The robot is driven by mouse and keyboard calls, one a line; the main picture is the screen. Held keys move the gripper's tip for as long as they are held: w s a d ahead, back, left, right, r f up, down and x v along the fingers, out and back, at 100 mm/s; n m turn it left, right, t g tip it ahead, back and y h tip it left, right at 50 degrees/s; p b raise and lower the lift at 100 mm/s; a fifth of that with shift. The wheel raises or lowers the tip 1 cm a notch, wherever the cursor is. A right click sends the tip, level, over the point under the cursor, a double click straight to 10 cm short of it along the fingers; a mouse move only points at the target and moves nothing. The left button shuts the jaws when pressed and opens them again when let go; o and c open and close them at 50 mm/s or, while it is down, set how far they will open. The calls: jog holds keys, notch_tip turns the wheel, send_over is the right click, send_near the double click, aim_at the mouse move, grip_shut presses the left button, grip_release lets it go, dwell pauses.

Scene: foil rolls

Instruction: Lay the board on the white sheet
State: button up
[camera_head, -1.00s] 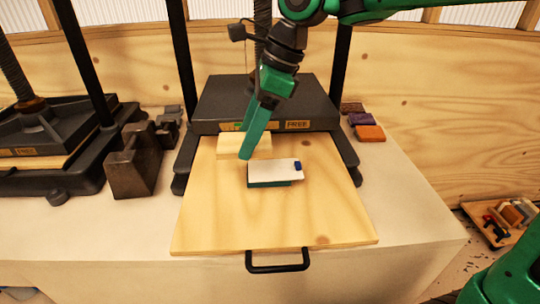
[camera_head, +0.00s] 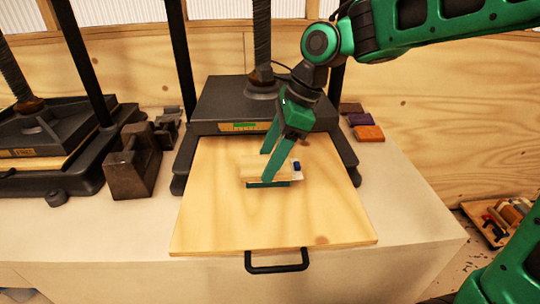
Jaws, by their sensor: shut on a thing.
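The board (camera_head: 253,166) is a small pale wooden block, held between the two green fingers of my gripper (camera_head: 265,168). It is over the white sheet (camera_head: 298,176) and hides most of it; only the sheet's right end shows. I cannot tell whether the board touches the sheet or hangs just above it. A dark green base (camera_head: 284,184) shows under the sheet's front edge. A small blue piece (camera_head: 297,166) is at the sheet's right end.
The sheet's stack sits on a wooden pull-out tray (camera_head: 270,225) with a black handle (camera_head: 277,267). A dark press (camera_head: 225,105) stands behind. A brown metal block (camera_head: 130,170) is to the left, and small coloured blocks (camera_head: 368,133) are to the right. The tray's front is clear.

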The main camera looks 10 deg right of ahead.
jog(key=shift+f, duration=0.1)
jog(key=o, duration=1.1)
jog(key=shift+o, duration=0.2)
jog(key=v, duration=1.2)
jog(key=s+d+f+n+t+h, duration=0.1)
jog(key=d+f+n, duration=0.3)
jog(key=d, duration=0.6)
jog(key=s+d+f+n+h, duration=0.1)
jog(key=s+d+f+n, duration=0.3)
jog(key=s+d, duration=0.5)
jog(key=s+d+f+n+g+h, duration=0.1)
jog(key=s+d+f+n, duration=0.3)
jog(key=s+d+f, duration=0.5)
jog(key=s+d+h, duration=0.1)
jog(key=d, duration=0.1)
jog(key=shift+s+d, duration=0.35)
jog(key=shift+d, duration=0.05)
